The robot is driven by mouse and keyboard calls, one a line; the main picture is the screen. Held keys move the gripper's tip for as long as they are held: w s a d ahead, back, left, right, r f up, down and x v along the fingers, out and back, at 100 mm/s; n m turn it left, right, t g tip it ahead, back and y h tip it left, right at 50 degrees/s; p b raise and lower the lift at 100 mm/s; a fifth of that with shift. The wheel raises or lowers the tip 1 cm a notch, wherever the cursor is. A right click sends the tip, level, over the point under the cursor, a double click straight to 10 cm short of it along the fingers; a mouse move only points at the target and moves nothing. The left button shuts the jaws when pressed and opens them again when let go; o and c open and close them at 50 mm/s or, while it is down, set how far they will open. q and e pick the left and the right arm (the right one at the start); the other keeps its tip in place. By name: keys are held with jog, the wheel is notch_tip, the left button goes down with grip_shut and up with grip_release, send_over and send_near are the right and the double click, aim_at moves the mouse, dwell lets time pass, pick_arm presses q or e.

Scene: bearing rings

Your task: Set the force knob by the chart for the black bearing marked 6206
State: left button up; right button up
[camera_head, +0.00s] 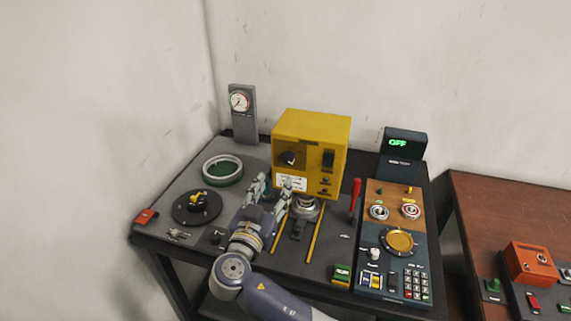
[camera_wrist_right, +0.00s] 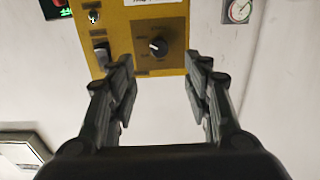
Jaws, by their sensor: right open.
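The yellow box (camera_head: 312,130) stands at the back of the dark table. The force knob (camera_head: 289,158) is a dark knob on its front; in the right wrist view the knob (camera_wrist_right: 158,46) sits on a dark dial with a white pointer mark. My right gripper (camera_head: 272,186) is open and empty in front of the box, below the knob. In the wrist view its fingers (camera_wrist_right: 160,64) stand either side of the knob's line, apart from it. A white label (camera_head: 290,182) is on the box front, its text unreadable. No bearing marked 6206 can be made out.
A gauge stand (camera_head: 243,118) is at the back left. A green-centred ring (camera_head: 222,170) and a black disc (camera_head: 190,212) lie left. A red lever (camera_head: 355,195) and a control panel (camera_head: 395,262) are right. A display (camera_head: 398,143) glows green.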

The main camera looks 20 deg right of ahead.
aim_at(287, 161)
jog(key=p+x, duration=0.3)
jog(key=x, duration=0.5)
jog(key=shift+w+d+r, duration=0.1)
jog(key=shift+w+d, duration=0.1)
jog(key=shift+d, duration=0.1)
jog(key=shift+p+x, duration=0.3)
jog(key=shift+x, duration=0.6)
jog(key=shift+f, duration=0.2)
jog(key=c, duration=1.1)
